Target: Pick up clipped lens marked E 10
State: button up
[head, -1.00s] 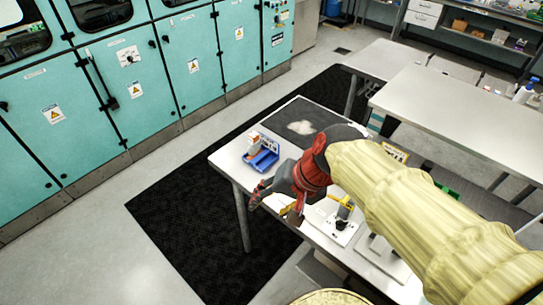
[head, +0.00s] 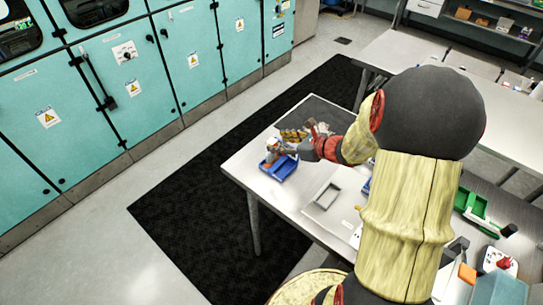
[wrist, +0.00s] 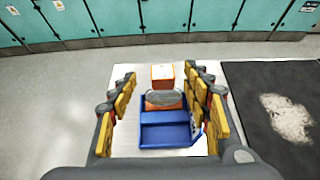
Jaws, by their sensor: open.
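A blue open bin (wrist: 170,137) stands on the white table, below and ahead of my gripper (wrist: 161,90); it also shows in the head view (head: 279,170). A grey oval piece (wrist: 165,98) lies at the bin's far side, between my fingers in the picture. It may be the clipped lens, but no E 10 mark can be read. An orange box with a pale top (wrist: 162,75) is just behind it. My gripper is open, with yellow finger pads on either side and nothing held. In the head view my gripper (head: 292,137) is close to the bin.
A dark mat (wrist: 275,110) with a pale patch lies right of the bin. A grey tray (head: 328,196) sits on the table nearer me. A green container (head: 472,204) and other small items stand at the right. The table's left edge is close to the bin.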

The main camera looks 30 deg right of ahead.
aim_at(274, 142)
jog(key=x, duration=0.2)
jog(key=b+x, duration=0.1)
jog(key=x, duration=0.2)
jog(key=shift+d+f, duration=0.2)
jog(key=shift+f, duration=0.05)
grip_shut()
dwell(0.5)
